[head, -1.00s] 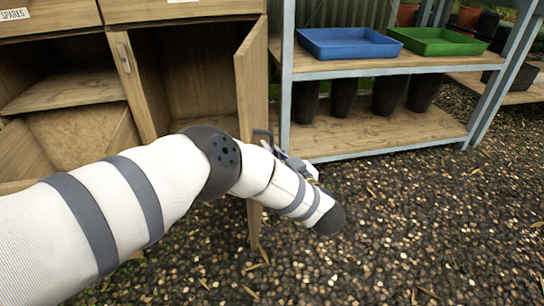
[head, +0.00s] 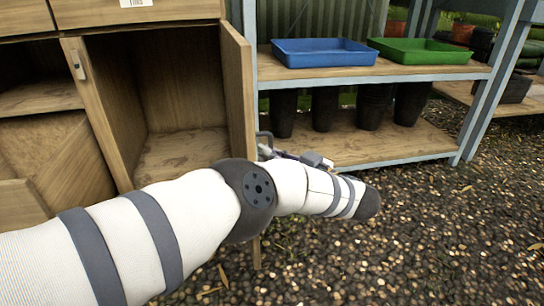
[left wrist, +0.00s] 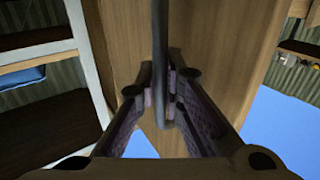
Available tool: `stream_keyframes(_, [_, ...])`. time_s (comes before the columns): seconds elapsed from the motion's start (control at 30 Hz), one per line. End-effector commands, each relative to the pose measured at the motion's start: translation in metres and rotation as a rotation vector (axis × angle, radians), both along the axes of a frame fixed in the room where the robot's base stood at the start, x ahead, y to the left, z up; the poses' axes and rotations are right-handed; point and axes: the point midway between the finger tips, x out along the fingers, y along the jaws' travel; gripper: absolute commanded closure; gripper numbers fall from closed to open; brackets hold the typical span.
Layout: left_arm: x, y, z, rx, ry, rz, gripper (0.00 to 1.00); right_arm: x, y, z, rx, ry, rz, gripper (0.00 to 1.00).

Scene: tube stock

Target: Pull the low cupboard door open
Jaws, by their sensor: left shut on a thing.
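The low cupboard door (head: 237,95) stands open, swung out from the wooden cupboard on its right side. The shelf space behind it (head: 175,100) shows as empty. A dark bar handle (head: 264,138) sits on the door's outer face. My left gripper (left wrist: 160,95) is shut on this handle (left wrist: 160,40), with a finger on each side of the bar, in the left wrist view. The wooden door (left wrist: 225,50) fills the middle of that view. In the head view my left arm hides the door's lower part and most of the gripper. My right gripper is not in view.
A metal-framed shelf unit (head: 365,156) stands just right of the door, with a blue tray (head: 322,53), a green tray (head: 430,50) and several black pots (head: 374,106). Gravel in front is clear.

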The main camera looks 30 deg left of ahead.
Motion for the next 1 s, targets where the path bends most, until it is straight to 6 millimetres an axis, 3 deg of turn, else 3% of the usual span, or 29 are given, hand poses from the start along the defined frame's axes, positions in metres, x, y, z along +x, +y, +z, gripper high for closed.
stream_keyframes(0.3, [0.0, 0.002, 0.0, 0.001, -0.001, 0.002, 1.0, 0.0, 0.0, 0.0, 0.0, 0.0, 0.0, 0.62])
stream_keyframes(0.33, [0.0, 0.002, 0.0, 0.001, -0.001, 0.002, 0.87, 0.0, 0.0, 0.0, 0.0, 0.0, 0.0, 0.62])
stream_keyframes(0.4, [0.0, 0.002, 0.0, 0.001, -0.001, 0.002, 0.71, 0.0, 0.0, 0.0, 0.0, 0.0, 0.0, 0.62])
stream_keyframes(0.7, [0.0, -0.001, 0.0, 0.001, -0.001, 0.0, 0.71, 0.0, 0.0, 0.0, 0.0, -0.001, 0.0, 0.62])
stream_keyframes(1.0, [-0.013, -0.056, 0.0, 0.0, -0.001, 0.0, 0.71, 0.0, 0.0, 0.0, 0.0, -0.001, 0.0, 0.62])
